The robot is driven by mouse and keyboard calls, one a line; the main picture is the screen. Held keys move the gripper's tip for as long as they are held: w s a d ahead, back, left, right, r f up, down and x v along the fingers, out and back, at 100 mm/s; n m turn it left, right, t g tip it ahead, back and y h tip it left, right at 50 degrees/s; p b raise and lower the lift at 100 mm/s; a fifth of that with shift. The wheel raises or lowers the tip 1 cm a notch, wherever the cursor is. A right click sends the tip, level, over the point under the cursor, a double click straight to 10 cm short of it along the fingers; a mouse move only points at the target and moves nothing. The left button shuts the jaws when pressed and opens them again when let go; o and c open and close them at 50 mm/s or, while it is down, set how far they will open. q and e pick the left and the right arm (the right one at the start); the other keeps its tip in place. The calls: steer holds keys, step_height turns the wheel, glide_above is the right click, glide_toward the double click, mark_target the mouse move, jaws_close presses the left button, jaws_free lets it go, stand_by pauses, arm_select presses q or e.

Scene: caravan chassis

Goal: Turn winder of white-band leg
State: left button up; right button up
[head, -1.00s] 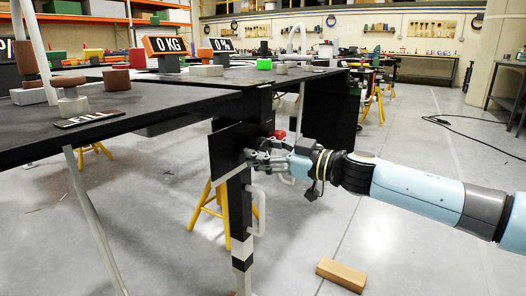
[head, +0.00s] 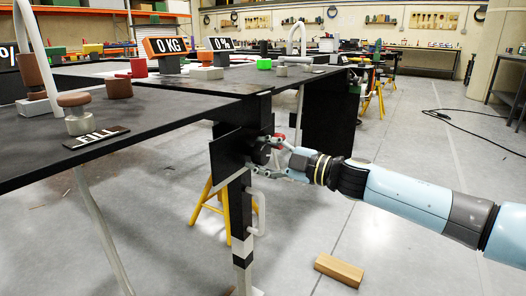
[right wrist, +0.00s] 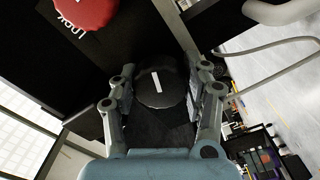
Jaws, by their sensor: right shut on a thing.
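The white-band leg (head: 240,215) is a black post with a white band (head: 242,248) low on it, standing under the dark chassis. Its winder (head: 258,152) is a round black knob beside a black plate at the top of the leg. In the right wrist view the winder (right wrist: 160,88) shows its face with a white mark, lying between the two fingers. My right gripper (head: 273,157) is shut on the winder, one finger on each side; in the right wrist view the fingers (right wrist: 163,95) flank it. My left gripper is not in view.
A red knob (right wrist: 85,12) sits near the winder beside partly hidden lettering. A white handle (head: 260,212) stands out from the leg. The chassis top (head: 185,100) overhangs at the left. A wooden block (head: 339,270) lies on the otherwise open floor.

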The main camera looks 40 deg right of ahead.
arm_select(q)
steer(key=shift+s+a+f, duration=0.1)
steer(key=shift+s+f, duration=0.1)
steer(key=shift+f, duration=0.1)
arm_select(e)
steer(key=shift+n, duration=2.1)
steer(key=shift+f, duration=0.1)
steer(key=o, duration=1.2)
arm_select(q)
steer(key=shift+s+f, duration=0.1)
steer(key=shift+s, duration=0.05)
arm_select(e)
steer(key=shift+s, duration=0.1)
steer(key=v, duration=1.2)
